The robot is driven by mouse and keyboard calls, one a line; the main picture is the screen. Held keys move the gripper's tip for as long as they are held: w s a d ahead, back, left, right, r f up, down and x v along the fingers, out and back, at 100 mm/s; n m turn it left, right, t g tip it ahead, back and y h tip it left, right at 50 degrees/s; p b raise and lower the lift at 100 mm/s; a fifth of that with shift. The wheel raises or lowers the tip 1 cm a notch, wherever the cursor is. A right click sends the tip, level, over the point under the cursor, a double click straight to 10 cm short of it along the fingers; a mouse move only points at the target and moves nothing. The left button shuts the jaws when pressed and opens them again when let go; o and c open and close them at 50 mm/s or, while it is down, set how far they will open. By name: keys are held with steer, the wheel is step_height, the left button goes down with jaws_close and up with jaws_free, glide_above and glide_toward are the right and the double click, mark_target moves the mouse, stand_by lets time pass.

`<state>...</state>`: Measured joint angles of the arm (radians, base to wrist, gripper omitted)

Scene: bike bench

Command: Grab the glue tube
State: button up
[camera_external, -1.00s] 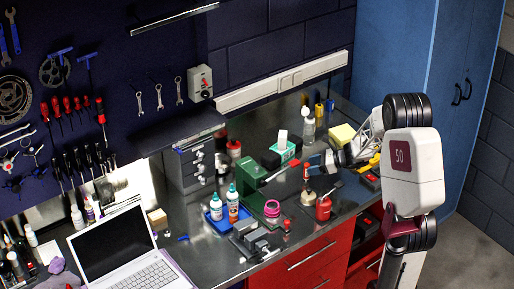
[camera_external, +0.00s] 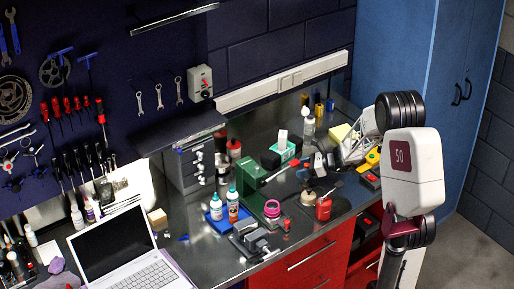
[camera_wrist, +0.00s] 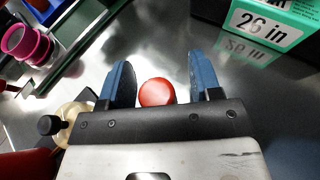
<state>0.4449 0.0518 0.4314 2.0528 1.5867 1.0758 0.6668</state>
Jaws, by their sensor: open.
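A round red cap (camera_wrist: 155,92), which looks like the top of the glue tube, shows between my fingers in the wrist view. The body under it is hidden. My gripper (camera_wrist: 158,64) is open, with one blue finger on each side of the cap and a gap on both sides; it is not closed on it. In the external view my gripper (camera_external: 310,168) is low over the bench, between the green box and the red can. The tube is small and partly hidden there.
A teal "26 in" box (camera_wrist: 268,22) stands at the upper right in the wrist view. A pink ring (camera_external: 272,208) sits left of my gripper, and a red can (camera_external: 323,209) and a tan round bottle (camera_wrist: 72,118) stand close by. The bench's left part holds a laptop (camera_external: 112,243).

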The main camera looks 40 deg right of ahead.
steer(key=c, duration=1)
steer(key=shift+r, duration=0.1)
step_height(320, 180, up, 10)
stand_by(1.4)
